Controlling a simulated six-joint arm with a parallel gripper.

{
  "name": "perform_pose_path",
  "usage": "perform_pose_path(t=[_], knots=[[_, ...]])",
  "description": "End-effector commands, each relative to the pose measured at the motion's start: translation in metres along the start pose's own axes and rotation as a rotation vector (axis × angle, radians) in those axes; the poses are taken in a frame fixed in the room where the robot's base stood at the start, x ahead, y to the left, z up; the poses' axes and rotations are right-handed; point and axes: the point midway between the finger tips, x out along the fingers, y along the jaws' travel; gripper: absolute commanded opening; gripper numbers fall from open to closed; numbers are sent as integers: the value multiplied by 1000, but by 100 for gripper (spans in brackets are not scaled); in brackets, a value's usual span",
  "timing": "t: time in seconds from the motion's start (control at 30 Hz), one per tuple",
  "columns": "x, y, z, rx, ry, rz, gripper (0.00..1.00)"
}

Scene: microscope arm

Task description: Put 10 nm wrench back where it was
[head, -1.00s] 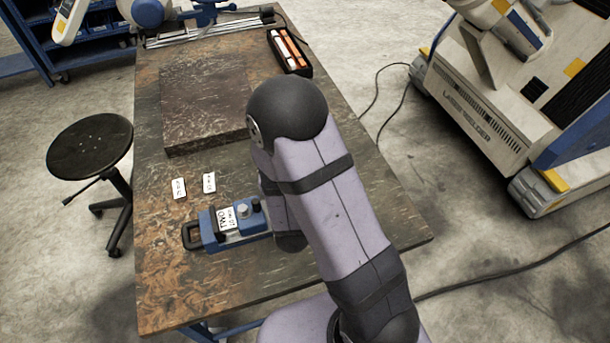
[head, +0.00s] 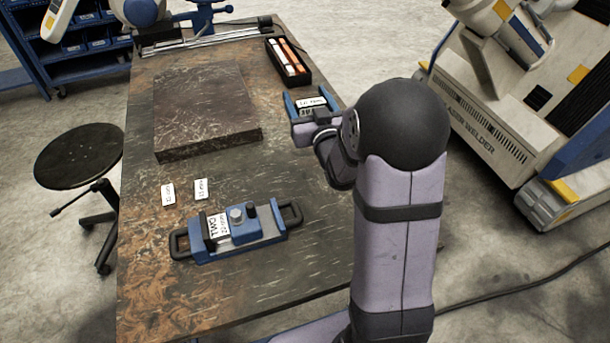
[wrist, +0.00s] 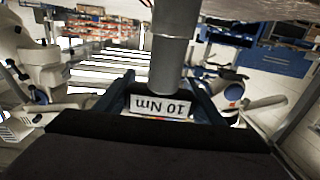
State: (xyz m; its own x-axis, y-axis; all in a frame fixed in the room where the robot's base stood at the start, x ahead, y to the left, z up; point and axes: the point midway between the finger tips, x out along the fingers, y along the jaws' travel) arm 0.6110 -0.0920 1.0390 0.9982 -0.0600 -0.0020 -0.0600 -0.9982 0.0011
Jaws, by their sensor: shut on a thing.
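A dark piece with a white "10 Nm" label, which I take as the 10 nm wrench (wrist: 160,104), shows upside down in the wrist view. My gripper (wrist: 160,92) has blue fingers on either side of it and is shut on it. A grey cylinder (wrist: 176,45) rises in front of the label. In the head view my gripper (head: 310,103) is by the table's right edge, with the label between its fingers. Whether the piece touches the table, I cannot tell. Two small white label cards (head: 168,195) lie bare on the table's left side.
A blue fixture with black handles (head: 238,232) lies on the front of the table (head: 300,265). A dark stone slab (head: 205,100) is at the middle back. A black tray (head: 289,60) holding orange and white tools is beyond my gripper. A stool (head: 78,158) stands left.

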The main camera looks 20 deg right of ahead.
Motion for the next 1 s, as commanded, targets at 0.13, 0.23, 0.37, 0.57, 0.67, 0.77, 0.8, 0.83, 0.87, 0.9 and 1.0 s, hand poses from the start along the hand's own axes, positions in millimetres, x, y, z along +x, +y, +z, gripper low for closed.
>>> perform_pose_path(t=[0.13, 0.23, 0.37, 0.57, 0.67, 0.77, 0.8, 0.83, 0.87, 0.9, 1.0], knots=[[3, -15, 20, 1, 2, -58, 27], [3, -17, 27, 1, 4, -65, 27], [3, -16, 30, 0, 7, -62, 27], [3, -16, 38, -1, 4, -61, 27], [3, -16, 50, 0, 2, -60, 27], [3, -16, 64, 0, 3, -60, 27], [3, -16, 69, 0, 2, -60, 27], [3, -16, 72, 0, 3, -60, 27], [3, -16, 76, 0, 3, -60, 27], [3, -16, 80, -1, 3, -60, 27], [3, -16, 86, -1, 6, -60, 27]])
